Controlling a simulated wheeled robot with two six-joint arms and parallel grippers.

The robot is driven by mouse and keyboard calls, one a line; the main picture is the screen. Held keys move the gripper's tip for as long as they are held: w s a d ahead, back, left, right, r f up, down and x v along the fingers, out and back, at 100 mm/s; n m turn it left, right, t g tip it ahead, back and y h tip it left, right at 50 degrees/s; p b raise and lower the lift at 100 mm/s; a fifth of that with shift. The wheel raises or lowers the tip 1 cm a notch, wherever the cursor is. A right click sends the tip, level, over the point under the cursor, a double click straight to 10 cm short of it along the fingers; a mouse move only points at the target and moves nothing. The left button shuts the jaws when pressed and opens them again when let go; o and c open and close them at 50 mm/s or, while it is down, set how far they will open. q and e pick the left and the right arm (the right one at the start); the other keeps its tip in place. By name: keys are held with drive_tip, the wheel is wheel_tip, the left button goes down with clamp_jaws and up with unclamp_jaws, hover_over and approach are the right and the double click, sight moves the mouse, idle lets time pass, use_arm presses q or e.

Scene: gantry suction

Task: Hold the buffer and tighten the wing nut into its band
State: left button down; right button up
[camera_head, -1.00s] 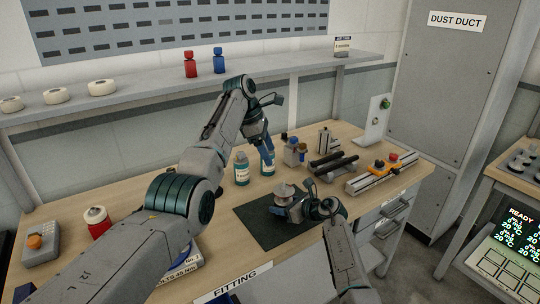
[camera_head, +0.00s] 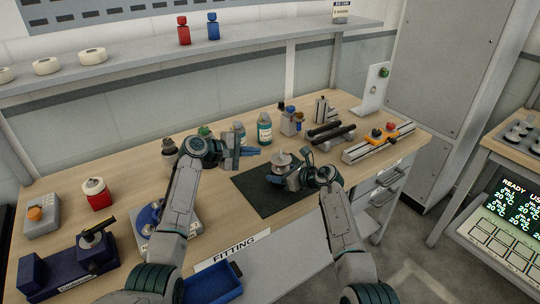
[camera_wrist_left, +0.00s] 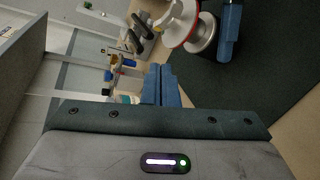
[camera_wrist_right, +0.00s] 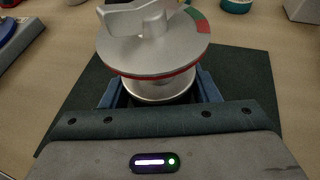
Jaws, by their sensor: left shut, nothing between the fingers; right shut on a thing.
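The buffer (camera_head: 281,168) stands upright on the dark mat (camera_head: 254,194) in the head view. In the right wrist view it is a metal cup (camera_wrist_right: 158,88) under a wide disc with a red rim. The wing nut (camera_wrist_right: 140,18) sits on top of the disc. A red and green marking (camera_wrist_right: 200,20) shows at the disc's far right edge; the nut's exact reading against it cannot be told. My right gripper (camera_head: 295,178) is shut around the buffer's body below the disc. My left gripper (camera_head: 250,152) is shut and empty, left of the buffer and apart from it.
Teal bottles (camera_head: 264,128) stand behind the mat. Black rods (camera_head: 332,132) and an orange-fitted rail (camera_head: 378,142) lie to the right. A blue tray (camera_head: 212,284) is at the front edge, and a dark blue stand (camera_head: 68,266) at front left.

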sight(273, 158)
use_arm(q)
drive_tip(key=s+a+f+m+t+h, duration=0.1)
drive_tip(key=s+a+f+m+t, duration=0.1)
drive_tip(key=s+a+t, duration=0.4)
drive_tip(key=shift+g, duration=0.4)
drive_tip(key=shift+w+d+r, duration=0.1)
drive_tip(key=shift+w+d, duration=0.9)
drive_tip(key=shift+d, duration=0.95)
drive_tip(key=shift+w+d+r, duration=0.1)
drive_tip(key=shift+w+d, duration=0.9)
drive_tip(key=shift+d, duration=0.95)
drive_tip(key=shift+w+d+r, duration=0.1)
drive_tip(key=shift+w+d, duration=0.9)
drive_tip(key=shift+d, duration=0.95)
drive_tip(key=shift+w+d, duration=0.25)
drive_tip(key=shift+d, duration=0.2)
use_arm(e)
drive_tip(key=shift+a, duration=0.1)
